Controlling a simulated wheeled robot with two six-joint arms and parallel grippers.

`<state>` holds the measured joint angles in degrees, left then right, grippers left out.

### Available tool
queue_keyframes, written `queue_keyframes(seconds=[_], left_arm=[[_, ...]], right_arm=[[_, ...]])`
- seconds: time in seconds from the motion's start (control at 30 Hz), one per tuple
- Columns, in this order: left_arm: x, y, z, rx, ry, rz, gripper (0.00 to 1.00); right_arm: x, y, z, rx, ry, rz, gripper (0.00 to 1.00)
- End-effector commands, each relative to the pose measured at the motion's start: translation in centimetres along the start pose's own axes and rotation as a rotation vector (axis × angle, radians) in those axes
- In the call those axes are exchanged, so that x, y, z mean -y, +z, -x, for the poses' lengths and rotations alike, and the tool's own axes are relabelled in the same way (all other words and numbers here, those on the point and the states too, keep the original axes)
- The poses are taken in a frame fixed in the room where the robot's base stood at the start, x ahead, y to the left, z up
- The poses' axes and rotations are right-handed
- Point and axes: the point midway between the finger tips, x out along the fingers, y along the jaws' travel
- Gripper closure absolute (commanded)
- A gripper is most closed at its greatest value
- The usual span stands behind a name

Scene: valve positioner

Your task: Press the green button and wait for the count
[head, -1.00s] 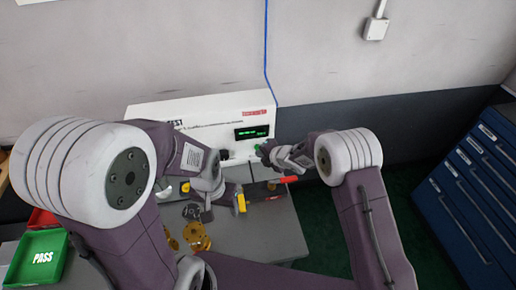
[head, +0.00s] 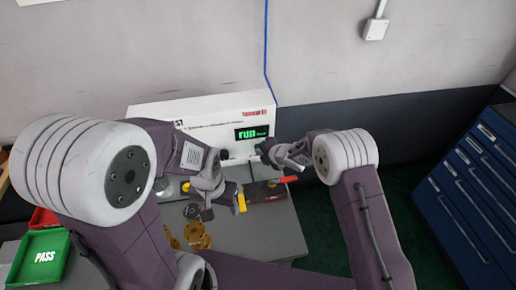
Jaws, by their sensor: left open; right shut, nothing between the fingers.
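The white test unit (head: 205,118) stands against the wall at the back of the bench. Its dark display (head: 252,132) shows "run" in green. My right gripper (head: 262,151) is shut and empty, its tip close to the front of the unit just below the display. The green button is not clearly visible; the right gripper's tip covers that area, so I cannot tell whether they touch. My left gripper (head: 207,207) is open and low over the bench, left of the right gripper.
Brass-coloured round parts (head: 196,235) lie on the grey bench (head: 265,235). A green PASS tray (head: 40,258) is at the left, with a red tray (head: 43,218) behind it. A blue drawer cabinet (head: 470,200) stands at the right.

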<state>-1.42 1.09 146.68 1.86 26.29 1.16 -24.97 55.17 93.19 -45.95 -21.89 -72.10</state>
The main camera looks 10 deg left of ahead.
Motion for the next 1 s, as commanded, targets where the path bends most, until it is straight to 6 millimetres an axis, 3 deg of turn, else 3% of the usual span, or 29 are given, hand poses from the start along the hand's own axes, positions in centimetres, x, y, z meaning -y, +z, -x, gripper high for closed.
queue_keyframes(seconds=[1.0], left_arm=[[0.1,0.3,-2.6,0.0,0.0,0.0,0.41]], right_arm=[[1.3,-1.1,1.3,0.0,0.001,0.001,1.0]])
